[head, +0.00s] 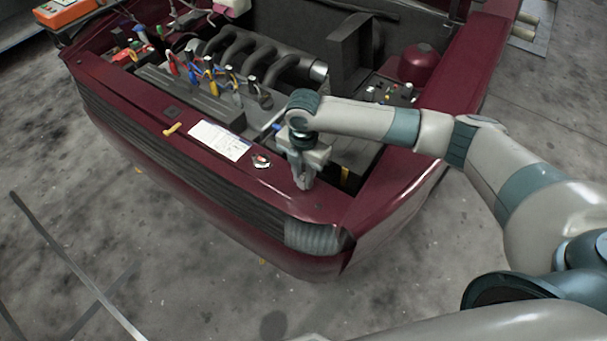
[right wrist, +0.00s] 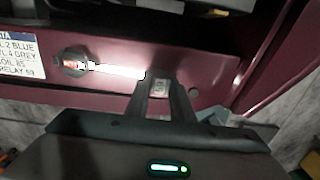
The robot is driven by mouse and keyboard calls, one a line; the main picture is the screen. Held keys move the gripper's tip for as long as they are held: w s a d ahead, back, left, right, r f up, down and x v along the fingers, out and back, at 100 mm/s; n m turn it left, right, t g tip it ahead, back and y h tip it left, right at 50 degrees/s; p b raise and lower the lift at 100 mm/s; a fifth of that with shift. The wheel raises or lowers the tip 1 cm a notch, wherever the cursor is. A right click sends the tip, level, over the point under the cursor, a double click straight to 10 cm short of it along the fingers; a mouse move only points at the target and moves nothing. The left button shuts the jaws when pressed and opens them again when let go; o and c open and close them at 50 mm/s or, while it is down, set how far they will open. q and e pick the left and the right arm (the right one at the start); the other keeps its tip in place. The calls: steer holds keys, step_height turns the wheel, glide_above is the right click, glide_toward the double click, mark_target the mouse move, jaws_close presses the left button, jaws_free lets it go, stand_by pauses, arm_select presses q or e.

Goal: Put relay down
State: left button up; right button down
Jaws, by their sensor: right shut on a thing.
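My right gripper (head: 303,184) reaches down to the dark red front panel (head: 130,108) of the car, near its right corner. In the right wrist view, the gripper (right wrist: 160,84) is shut on a small pale grey block, the relay (right wrist: 159,88), which shows between the fingertips. The fingers hide its sides. It is low over the panel; I cannot tell whether it touches. My left gripper is not in view.
A white printed label (head: 218,141) and a small round dark fitting (head: 262,160) with red and white parts lie on the panel left of the gripper. The open engine bay behind holds curved pipes (head: 240,50) and coloured leads (head: 210,75). A red bowl-shaped thing (head: 418,62) stands at the right.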

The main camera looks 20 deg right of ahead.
mark_target(303, 177)
steer(key=shift+f, duration=0.1)
steer(key=c, duration=1.5)
jaws_free()
steer(key=shift+c, duration=0.2)
step_height(303, 177, up, 12)
steer(key=b, duration=0.3)
